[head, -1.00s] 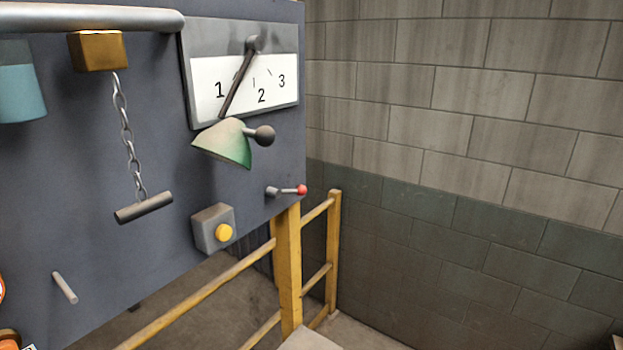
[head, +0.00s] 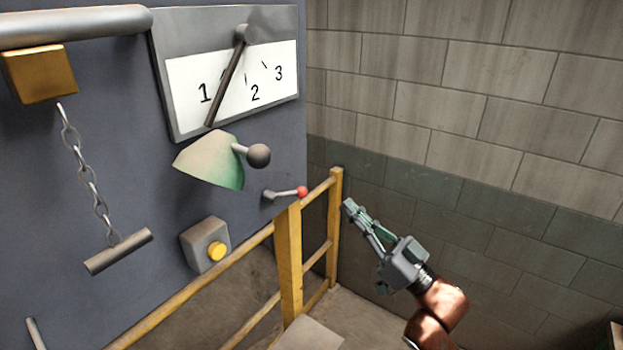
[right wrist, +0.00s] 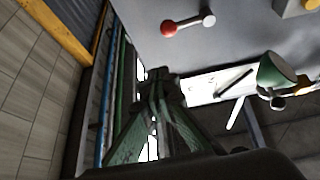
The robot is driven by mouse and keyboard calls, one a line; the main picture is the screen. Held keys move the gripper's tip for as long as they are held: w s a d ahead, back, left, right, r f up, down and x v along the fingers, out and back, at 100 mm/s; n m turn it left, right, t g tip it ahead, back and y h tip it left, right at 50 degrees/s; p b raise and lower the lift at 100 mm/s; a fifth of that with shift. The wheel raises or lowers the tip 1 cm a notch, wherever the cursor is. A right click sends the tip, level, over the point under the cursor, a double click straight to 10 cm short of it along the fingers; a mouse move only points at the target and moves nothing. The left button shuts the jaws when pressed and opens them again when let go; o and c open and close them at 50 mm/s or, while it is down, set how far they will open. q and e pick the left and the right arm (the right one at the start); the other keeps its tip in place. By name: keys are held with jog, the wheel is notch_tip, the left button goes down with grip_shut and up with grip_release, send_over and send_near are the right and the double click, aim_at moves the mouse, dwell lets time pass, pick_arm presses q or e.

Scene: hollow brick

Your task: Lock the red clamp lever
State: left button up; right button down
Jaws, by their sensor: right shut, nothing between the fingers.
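The red clamp lever (head: 301,192) is a short grey rod with a red ball end. It sticks out near the right edge of the dark panel, pointing right in the head view. In the right wrist view the red-tipped lever (right wrist: 170,28) shows at the top, above the fingertips. My right gripper (head: 349,206) is shut and empty, to the right of the lever and a little lower in the head view, apart from it. In the right wrist view its fingers (right wrist: 157,76) meet at the tips. My left gripper is not in view.
A yellow wooden railing (head: 289,265) stands below and behind the lever. A block wall (head: 480,130) stands right.

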aim_at(289, 195)
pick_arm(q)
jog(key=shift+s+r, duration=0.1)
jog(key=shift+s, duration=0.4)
pick_arm(e)
jog(key=shift+s+a+r+n+g+y, duration=0.2)
jog(key=shift+s+r+n+y, duration=0.05)
jog(key=shift+s+r, duration=0.3)
jog(key=shift+s+a+r+n+g+y, duration=0.2)
jog(key=shift+s+r+n+y, duration=0.05)
jog(key=shift+s+r, duration=0.25)
jog(key=p+x, duration=0.4)
jog(key=x, duration=0.6)
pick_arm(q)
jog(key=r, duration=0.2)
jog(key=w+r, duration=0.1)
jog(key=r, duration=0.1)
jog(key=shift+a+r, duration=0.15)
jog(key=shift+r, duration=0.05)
pick_arm(e)
jog(key=f, duration=0.4)
jog(key=shift+w+a, duration=0.25)
jog(key=shift+a, duration=0.1)
pick_arm(q)
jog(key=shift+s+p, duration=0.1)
jog(key=shift+p, duration=0.2)
